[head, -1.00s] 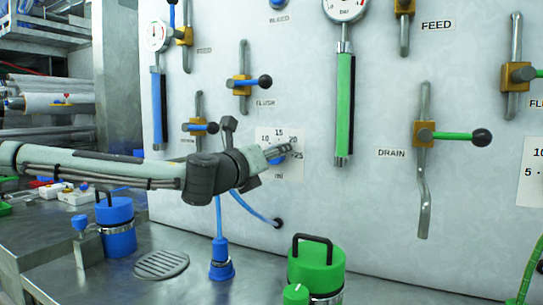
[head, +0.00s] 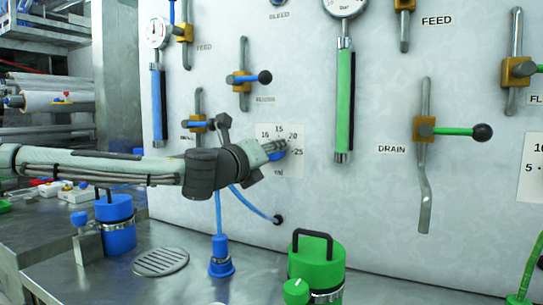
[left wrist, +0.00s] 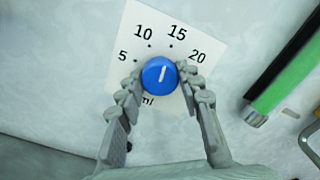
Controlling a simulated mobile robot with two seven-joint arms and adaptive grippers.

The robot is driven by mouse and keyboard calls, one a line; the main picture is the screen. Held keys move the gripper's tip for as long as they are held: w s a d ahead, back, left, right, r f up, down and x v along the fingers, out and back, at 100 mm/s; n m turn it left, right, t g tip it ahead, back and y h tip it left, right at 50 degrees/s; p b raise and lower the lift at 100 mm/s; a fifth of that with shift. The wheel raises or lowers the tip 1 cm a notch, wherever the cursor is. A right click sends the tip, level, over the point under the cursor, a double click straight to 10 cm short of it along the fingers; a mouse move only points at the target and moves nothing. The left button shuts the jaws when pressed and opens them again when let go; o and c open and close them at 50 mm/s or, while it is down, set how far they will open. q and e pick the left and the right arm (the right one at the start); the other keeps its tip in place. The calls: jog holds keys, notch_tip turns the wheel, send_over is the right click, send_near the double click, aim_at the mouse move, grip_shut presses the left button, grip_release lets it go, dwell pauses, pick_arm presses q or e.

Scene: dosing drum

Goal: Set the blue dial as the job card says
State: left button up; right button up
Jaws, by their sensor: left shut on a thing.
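The blue dial (left wrist: 160,75) sits on a white scale plate (left wrist: 118,80) marked 5, 10, 15 and 20 in the left wrist view. Its white line points up between the 10 and 15 dots, perhaps slightly nearer 15. My left gripper (left wrist: 162,84) is shut on the dial, one finger on each side. In the head view the left gripper (head: 282,148) reaches the scale plate (head: 294,166), where 25 also shows, and largely covers the dial. I cannot make out a job card. My right gripper is not in view.
Valve levers stand out from the panel, including a blue-handled one (head: 244,78) above and the green DRAIN lever (head: 452,131) at right. A green gauge tube (head: 344,100) is near the dial. Below stand a green canister (head: 318,262) and a blue canister (head: 116,226).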

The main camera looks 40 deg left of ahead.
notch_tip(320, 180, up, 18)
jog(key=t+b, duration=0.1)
jog(key=b, duration=0.7)
pick_arm(q)
jog(key=n, duration=1.6)
jog(key=shift+n+b, duration=0.3)
jog(key=shift+b, duration=0.1)
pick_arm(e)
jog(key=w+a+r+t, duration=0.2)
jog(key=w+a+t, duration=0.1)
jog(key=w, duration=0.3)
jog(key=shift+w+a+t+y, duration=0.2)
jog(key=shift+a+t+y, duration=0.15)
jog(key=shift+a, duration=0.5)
pick_arm(q)
jog(key=o, duration=1.1)
jog(key=shift+o, duration=0.2)
jog(key=shift+s, duration=0.15)
jog(key=v, duration=1.1)
jog(key=shift+s, duration=0.35)
